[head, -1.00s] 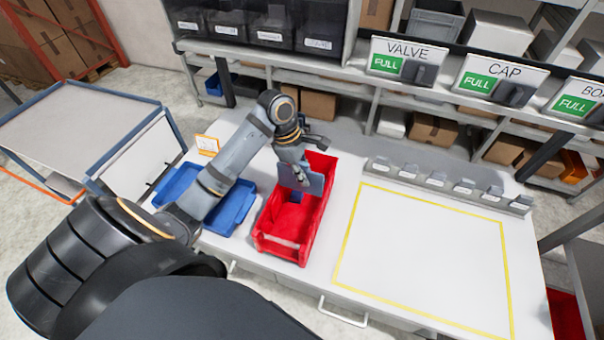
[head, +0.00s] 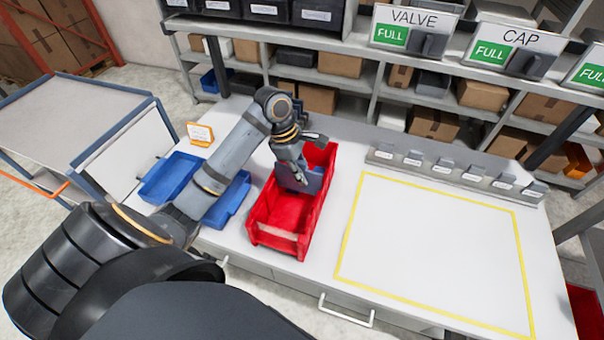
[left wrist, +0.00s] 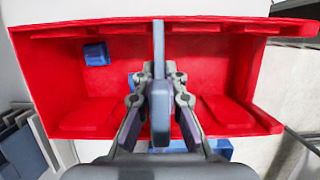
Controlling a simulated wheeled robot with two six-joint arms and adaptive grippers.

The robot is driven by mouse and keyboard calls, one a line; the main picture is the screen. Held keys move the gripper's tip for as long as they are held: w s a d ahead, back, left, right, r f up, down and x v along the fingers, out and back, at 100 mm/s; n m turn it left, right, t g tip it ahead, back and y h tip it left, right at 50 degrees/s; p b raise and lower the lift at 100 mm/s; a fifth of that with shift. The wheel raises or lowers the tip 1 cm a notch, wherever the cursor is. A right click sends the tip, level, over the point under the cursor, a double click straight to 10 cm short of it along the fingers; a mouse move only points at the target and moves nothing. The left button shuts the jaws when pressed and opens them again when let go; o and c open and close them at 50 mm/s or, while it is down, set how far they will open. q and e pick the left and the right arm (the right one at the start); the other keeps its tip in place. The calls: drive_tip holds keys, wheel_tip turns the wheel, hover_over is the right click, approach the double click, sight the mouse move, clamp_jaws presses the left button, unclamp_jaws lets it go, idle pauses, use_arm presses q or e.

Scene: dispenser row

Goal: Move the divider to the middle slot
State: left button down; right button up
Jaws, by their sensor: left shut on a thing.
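The divider (head: 313,181) is a thin blue-grey plate. My left gripper (head: 297,182) is shut on it, inside the long red bin (head: 277,240). In the left wrist view the divider (left wrist: 158,42) shows edge-on between my fingers (left wrist: 160,82), crossing the bin (left wrist: 62,70) near the middle of its length. Ridges show along the bin's far wall on both sides of the plate. The gripper hides the plate's lower part, so I cannot tell whether it sits in a slot. A small blue piece (left wrist: 96,54) shows inside the bin. My right gripper is out of view.
Blue trays (head: 228,203) stand left of the red bin, with an orange-framed card (head: 200,134) behind. A yellow-outlined area (head: 430,250) on the right of the table is clear. A row of small grey labelled holders (head: 455,172) runs along the back edge.

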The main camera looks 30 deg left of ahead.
sight(302, 191)
use_arm(q)
drive_tip(key=shift+f, duration=2.8)
drive_tip(key=c, duration=1.4)
unclamp_jaws()
drive_tip(key=shift+o, duration=0.2)
drive_tip(key=shift+r, duration=0.15)
drive_tip(key=v, duration=1.1)
drive_tip(key=shift+a+r, duration=0.2)
drive_tip(key=shift+r, duration=0.15)
